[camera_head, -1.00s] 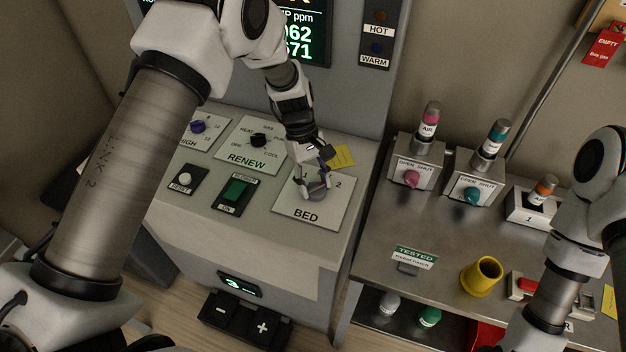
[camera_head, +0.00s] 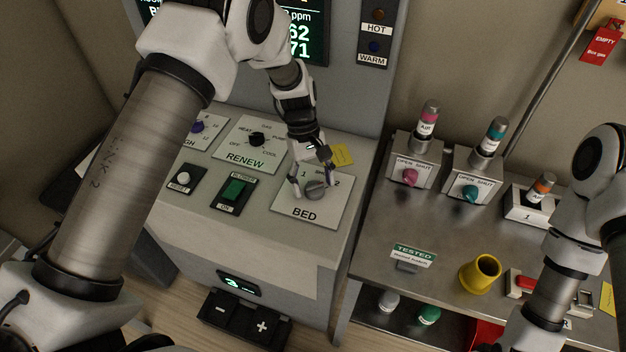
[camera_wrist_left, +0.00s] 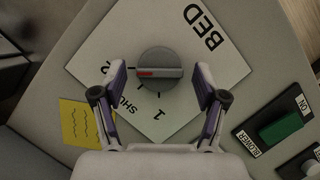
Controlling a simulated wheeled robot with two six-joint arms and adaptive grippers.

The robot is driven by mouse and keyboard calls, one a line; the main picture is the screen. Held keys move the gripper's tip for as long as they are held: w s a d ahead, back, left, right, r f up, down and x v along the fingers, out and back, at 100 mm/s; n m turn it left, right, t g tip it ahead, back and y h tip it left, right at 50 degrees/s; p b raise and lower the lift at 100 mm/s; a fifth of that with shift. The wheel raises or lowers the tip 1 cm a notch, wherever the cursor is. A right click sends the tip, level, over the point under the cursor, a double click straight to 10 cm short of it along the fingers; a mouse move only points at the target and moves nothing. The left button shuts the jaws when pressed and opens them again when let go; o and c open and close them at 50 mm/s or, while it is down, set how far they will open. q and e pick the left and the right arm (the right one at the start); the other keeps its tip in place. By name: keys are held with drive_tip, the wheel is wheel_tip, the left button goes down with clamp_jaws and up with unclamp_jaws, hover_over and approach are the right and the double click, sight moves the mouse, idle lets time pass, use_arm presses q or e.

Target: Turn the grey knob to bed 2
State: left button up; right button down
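The grey knob (camera_head: 316,190) sits on the white BED plate (camera_head: 300,212), on the sloped console. In the left wrist view the knob (camera_wrist_left: 160,68) has a bar with a red mark at its left end. The red mark points to the tick beside the 2; SHUT and 1 lie lower on the dial. My left gripper (camera_head: 314,178) is open over the knob. In the left wrist view its fingers (camera_wrist_left: 160,80) stand on both sides of the knob, with a gap on each side. My right gripper is out of view; only its arm shows at the right.
Left of the BED plate are a green blower switch (camera_head: 234,190) and the RENEW dial (camera_head: 257,140). A yellow note (camera_head: 343,155) lies behind the plate. To the right, a metal bench (camera_head: 400,225) holds valve boxes and a yellow cup (camera_head: 480,275).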

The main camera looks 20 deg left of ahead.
use_arm(q)
drive_tip(key=v, duration=1.2)
